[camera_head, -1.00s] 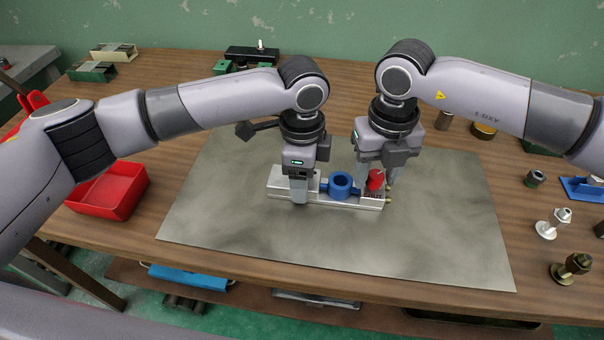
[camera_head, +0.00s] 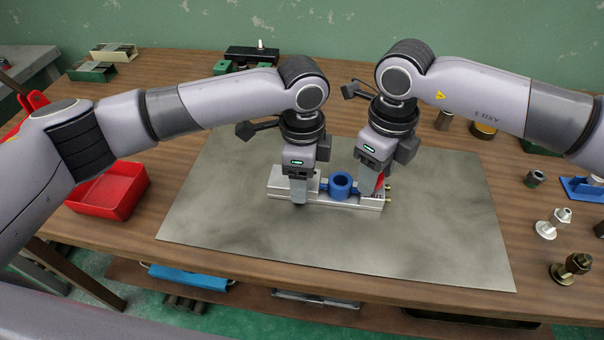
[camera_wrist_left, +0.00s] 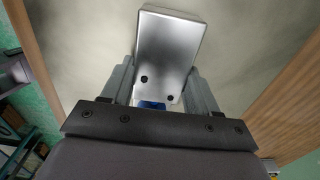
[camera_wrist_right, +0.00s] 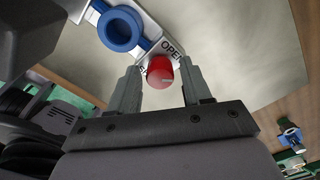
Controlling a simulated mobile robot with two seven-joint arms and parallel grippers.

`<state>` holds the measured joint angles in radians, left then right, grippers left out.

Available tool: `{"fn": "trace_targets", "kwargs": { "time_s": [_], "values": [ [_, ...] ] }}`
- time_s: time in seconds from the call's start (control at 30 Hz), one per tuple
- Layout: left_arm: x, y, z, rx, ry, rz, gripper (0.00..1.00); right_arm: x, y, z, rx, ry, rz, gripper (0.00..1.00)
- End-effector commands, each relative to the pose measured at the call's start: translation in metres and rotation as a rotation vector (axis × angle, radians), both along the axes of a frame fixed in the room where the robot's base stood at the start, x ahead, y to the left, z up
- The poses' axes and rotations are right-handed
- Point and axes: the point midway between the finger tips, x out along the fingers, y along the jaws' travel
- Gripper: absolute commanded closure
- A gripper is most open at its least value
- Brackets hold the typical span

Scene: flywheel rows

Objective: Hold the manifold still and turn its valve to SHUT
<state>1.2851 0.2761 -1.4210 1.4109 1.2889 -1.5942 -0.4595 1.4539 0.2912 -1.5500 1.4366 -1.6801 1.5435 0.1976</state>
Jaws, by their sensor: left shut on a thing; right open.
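The silver manifold (camera_head: 340,200) lies on the grey mat, with a blue ring-shaped fitting (camera_head: 341,184) at its middle. My left gripper (camera_head: 299,197) is shut on the manifold's left block, which also shows between its fingers in the left wrist view (camera_wrist_left: 168,50). My right gripper (camera_wrist_right: 153,85) is open over the manifold's right end. The red valve knob (camera_wrist_right: 159,73) sits between its fingertips, with a gap visible. OPEN is printed beside the knob; another label is partly hidden. In the head view the knob (camera_head: 379,181) is mostly covered by the right gripper.
The grey mat (camera_head: 240,230) is clear around the manifold. A red bin (camera_head: 105,207) stands to the left on the wooden table. Several metal fittings, including a brass one (camera_head: 571,268), stand along the right side.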

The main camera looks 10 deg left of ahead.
Motion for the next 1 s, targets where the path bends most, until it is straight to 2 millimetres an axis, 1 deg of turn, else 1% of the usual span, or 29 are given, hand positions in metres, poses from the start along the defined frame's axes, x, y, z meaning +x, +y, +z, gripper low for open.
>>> {"fn": "trace_targets", "kwargs": {
  "time_s": [0.07,0.1,0.17,0.2,0.37,0.6,0.87,1.0],
  "values": [
    [-0.0004,0.0000,-0.0009,0.001,0.001,0.000,0.77,0.0001,0.0001,0.0000,0.000,0.000,-0.001,0.51],
    [-0.0004,0.0000,-0.0009,0.001,0.001,0.000,0.77,0.0001,0.0001,0.0000,0.000,0.000,-0.001,0.64],
    [-0.0004,0.0000,-0.0009,0.001,0.001,0.000,0.77,0.0001,0.0001,0.0000,0.000,0.000,-0.002,0.84],
    [-0.0004,0.0000,-0.0009,0.001,0.001,0.000,0.77,0.0001,0.0001,0.0000,0.000,0.000,-0.002,0.89],
    [-0.0004,0.0000,-0.0009,0.001,0.001,0.000,0.77,0.0000,0.0000,0.0000,0.000,0.000,-0.015,0.89],
    [-0.0004,0.0000,-0.0009,0.001,0.001,0.000,0.77,0.0000,0.0000,-0.0001,0.000,0.000,-0.220,0.89],
    [-0.0004,0.0000,-0.0009,0.001,0.001,0.000,0.77,0.0000,0.0000,-0.0003,0.000,0.000,-0.353,0.89],
    [-0.0004,0.0000,-0.0009,0.001,0.001,0.000,0.77,-0.0001,0.0001,-0.0004,0.001,0.001,-0.488,0.89]
  ]
}}
